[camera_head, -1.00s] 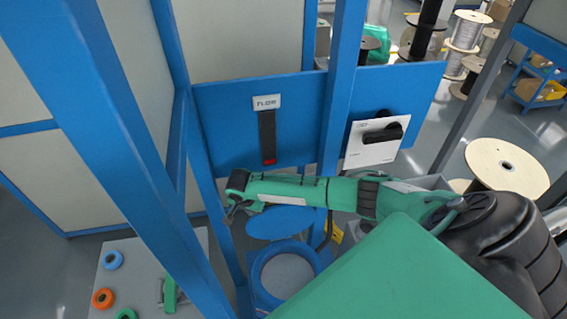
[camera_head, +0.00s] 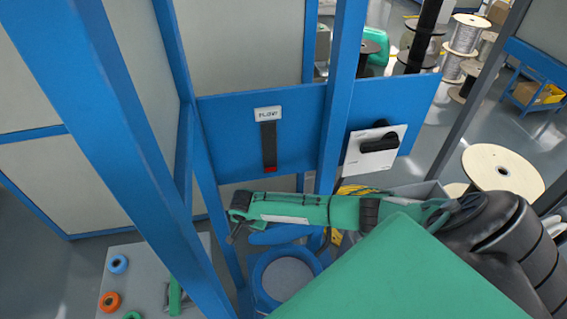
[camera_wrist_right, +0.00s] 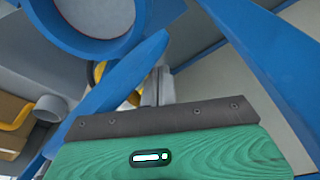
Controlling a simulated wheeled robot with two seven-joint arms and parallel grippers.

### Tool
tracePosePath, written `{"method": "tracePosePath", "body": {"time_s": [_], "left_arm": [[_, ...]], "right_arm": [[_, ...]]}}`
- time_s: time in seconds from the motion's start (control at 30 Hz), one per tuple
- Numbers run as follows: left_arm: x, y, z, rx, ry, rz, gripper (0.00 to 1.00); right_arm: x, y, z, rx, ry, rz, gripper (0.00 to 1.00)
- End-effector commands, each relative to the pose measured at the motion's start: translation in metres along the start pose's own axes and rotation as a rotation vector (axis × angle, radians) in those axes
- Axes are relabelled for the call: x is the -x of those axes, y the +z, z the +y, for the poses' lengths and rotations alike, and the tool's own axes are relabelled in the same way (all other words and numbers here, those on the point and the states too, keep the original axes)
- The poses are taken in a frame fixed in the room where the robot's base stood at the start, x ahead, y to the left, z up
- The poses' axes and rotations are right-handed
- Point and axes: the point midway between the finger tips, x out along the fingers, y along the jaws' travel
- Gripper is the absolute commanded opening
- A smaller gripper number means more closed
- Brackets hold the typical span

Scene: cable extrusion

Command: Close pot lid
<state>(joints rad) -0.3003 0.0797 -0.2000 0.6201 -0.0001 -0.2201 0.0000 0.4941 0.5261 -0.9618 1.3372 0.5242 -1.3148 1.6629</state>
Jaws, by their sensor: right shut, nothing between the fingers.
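The blue pot (camera_head: 263,292) stands at the lower middle of the head view, its round mouth uncovered. Its blue lid (camera_head: 280,238) stands tilted up behind the mouth, its upper part hidden by my right arm. In the right wrist view the pot's ring (camera_wrist_right: 134,48) is at the upper left. The lid (camera_wrist_right: 122,85) shows there nearly edge-on, as a slanting blue strip. My right gripper (camera_head: 232,236) hangs just left of the lid. Its shut, empty fingers (camera_wrist_right: 162,84) show beside the lid; I cannot tell whether they touch it. My left gripper is out of view.
Blue frame posts (camera_head: 340,95) stand close around the pot. A blue panel with a FLOW gauge (camera_head: 269,145) and a black rotary switch (camera_head: 380,143) is behind my arm. A grey table (camera_head: 145,262) with several coloured rings is at the lower left.

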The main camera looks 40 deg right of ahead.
Motion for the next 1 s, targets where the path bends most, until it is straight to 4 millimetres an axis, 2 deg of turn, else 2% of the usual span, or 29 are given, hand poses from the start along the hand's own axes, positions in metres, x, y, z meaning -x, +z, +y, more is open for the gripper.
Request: {"method": "tracePosePath", "body": {"time_s": [0.03,0.37,0.67,1.0], "left_arm": [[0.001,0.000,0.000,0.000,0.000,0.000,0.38],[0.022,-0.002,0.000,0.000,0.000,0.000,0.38],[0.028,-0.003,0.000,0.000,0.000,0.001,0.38],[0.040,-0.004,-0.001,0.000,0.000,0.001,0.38]], "right_arm": [[-0.005,0.001,0.006,0.000,0.011,0.001,0.00],[-0.005,0.022,0.020,0.000,0.014,0.001,0.00],[-0.007,0.033,0.022,-0.001,0.008,0.001,0.00],[-0.012,0.056,0.033,0.000,0.004,0.000,0.00]]}}
